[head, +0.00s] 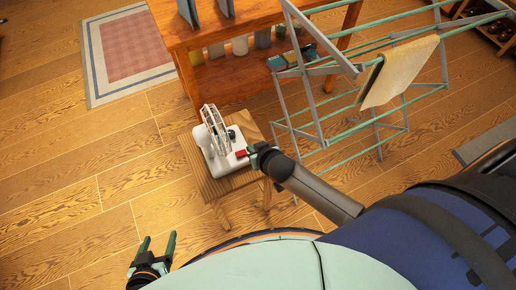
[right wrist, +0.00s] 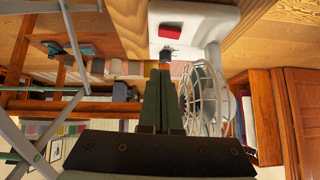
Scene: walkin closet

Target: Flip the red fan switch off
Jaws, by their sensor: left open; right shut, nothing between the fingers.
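A white desk fan (head: 214,128) stands on a small wooden stool (head: 207,184) in the head view. Its red switch (head: 241,153) sits on the right side of the white base (head: 221,165). My right gripper (head: 255,152) is shut and empty, close to the red switch; I cannot tell whether it touches. In the right wrist view, the closed fingers (right wrist: 165,68) point at the white base, with the red switch (right wrist: 170,31) just beyond the tips. The fan's cage (right wrist: 204,98) is right of the fingers. My left gripper (head: 157,247) is open and empty, low in the head view, away from the fan.
A metal drying rack (head: 310,100) with a tan towel (head: 399,71) stands right of the stool. A wooden shelf table (head: 250,17) is behind it. A red rug (head: 138,45) lies at the upper left. The wooden floor at left is clear.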

